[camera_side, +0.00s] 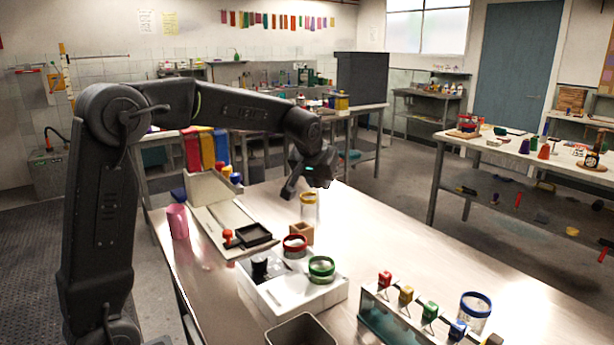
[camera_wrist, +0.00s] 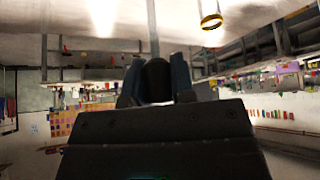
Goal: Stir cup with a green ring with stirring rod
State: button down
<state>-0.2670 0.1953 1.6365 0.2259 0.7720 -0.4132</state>
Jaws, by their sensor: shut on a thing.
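The cup with a green ring (camera_side: 321,268) stands upright in the white block on the table; its inside is hard to see. My gripper (camera_side: 291,187) is in the air above the back of the table, well behind and above that cup. In the wrist view my gripper (camera_wrist: 155,82) is shut on a dark rounded piece, which looks like the end of the stirring rod. The rod's shaft cannot be told clearly in the side view. The green-ring cup does not show in the wrist view.
A yellow-ring cup (camera_side: 309,207) stands close to my gripper. A blue-ring cup (camera_side: 474,309), a stopper rack (camera_side: 400,320) and a pink cup (camera_side: 178,221) stand around.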

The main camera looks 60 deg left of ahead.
jog(key=m+h, duration=0.1)
jog(key=m, duration=0.1)
send_over(321, 277)
jog(key=w+a, duration=0.3)
jog(key=shift+s+d+r+t, duration=0.1)
jog(key=shift+d+r+t, duration=0.1)
jog(key=shift+r+t, duration=0.1)
jog(key=shift+f, duration=0.1)
notch_tip(321, 277, down, 11)
dwell(0.7)
jog(key=shift+a, duration=0.1)
dwell(0.4)
